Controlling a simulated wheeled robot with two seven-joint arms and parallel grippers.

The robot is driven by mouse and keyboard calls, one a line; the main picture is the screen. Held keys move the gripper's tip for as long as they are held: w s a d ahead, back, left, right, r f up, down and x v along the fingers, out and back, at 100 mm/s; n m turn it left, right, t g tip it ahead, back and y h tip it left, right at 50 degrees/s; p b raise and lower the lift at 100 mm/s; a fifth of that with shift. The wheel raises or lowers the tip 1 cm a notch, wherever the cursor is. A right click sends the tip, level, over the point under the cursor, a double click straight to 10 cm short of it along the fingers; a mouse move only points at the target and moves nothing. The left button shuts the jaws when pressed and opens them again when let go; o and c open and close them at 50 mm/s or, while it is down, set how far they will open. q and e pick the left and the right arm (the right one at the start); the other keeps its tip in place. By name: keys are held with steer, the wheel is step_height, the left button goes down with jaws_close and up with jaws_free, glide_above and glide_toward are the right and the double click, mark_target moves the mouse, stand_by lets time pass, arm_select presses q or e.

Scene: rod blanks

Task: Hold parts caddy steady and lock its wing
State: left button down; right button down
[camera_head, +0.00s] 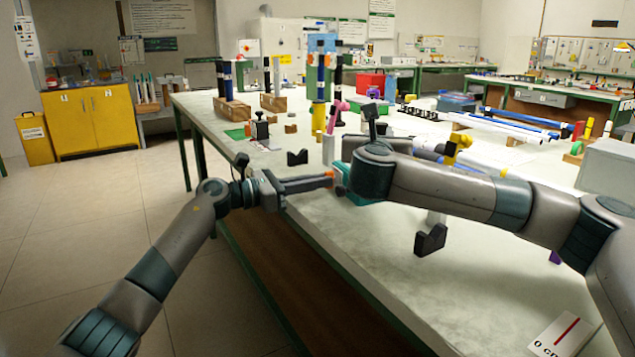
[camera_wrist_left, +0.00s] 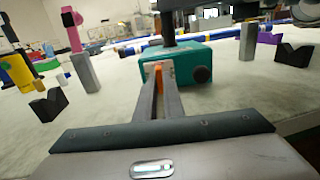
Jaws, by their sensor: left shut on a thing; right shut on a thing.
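The parts caddy (camera_wrist_left: 197,62) is a teal box with a dark round knob on its near face, standing on the table in the left wrist view. In the head view only a small teal part (camera_head: 356,198) shows beside my right wrist. My left gripper (camera_head: 330,179) reaches in from the left; its fingers are shut at the caddy's near left end, with an orange piece (camera_wrist_left: 158,69) between them. My right gripper (camera_wrist_left: 168,38) comes down dark onto the caddy's top and is shut there; its fingertips are mostly hidden. I cannot make out the wing's position.
A dark V-block (camera_head: 430,240) stands nearer on the bench (camera_head: 400,290), and another (camera_head: 297,157) stands farther back. Grey posts and a pink-topped post (camera_wrist_left: 73,35) stand near the caddy. Rods lie at the back right. The bench's near left part is clear.

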arm_select(q)
steer(key=c, duration=1.9)
jaws_free()
steer(key=shift+o, duration=0.2)
steer(key=v, duration=1.2)
arm_select(e)
steer(key=c, duration=1.5)
jaws_free()
steer(key=shift+s, duration=0.1)
steer(key=v, duration=1.2)
steer(key=shift+r, duration=0.1)
